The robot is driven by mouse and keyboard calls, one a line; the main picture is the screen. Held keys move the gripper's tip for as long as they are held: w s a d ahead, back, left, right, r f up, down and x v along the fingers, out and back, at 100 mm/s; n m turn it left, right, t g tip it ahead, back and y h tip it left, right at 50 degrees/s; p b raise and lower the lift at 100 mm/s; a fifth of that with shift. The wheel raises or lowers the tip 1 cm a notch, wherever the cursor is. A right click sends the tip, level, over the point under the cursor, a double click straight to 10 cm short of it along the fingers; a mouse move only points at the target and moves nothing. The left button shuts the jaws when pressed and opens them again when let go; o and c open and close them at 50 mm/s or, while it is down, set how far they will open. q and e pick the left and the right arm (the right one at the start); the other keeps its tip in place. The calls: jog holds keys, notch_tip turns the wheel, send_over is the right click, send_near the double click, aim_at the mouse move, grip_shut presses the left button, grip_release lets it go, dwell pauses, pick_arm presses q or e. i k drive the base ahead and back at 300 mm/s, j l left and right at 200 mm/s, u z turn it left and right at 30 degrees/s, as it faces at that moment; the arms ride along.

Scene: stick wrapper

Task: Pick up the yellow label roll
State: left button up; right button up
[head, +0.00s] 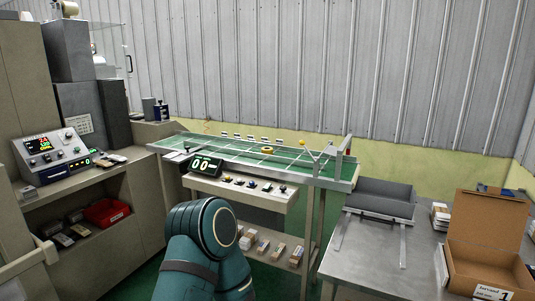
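A small yellow ring, which looks like the yellow label roll (267,150), lies on the green bed of the machine table (225,152) at mid-picture, near its far side. It is small and its details are hard to make out. A teal link of one of my arms rises from the bottom edge, in front of the machine and well short of the ring. Neither of my grippers shows in the head view.
A control panel with buttons (240,186) and a counter display (206,166) front the machine. A controller box (50,146) stands on the left cabinet. At right, a grey table (375,258) bears an open cardboard box (485,238).

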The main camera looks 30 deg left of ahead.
aim_at(265, 149)
jog(key=i+j, duration=0.2)
jog(key=j, duration=0.15)
jog(key=i+j+z, duration=0.1)
jog(key=j, duration=0.25)
jog(key=i+j, duration=0.25)
jog(key=i+j+z, duration=0.15)
jog(key=j, duration=0.3)
jog(key=i+j, duration=0.2)
jog(key=j, duration=0.2)
jog(key=i+j+z, duration=0.1)
jog(key=j, duration=0.25)
jog(key=i, duration=0.05)
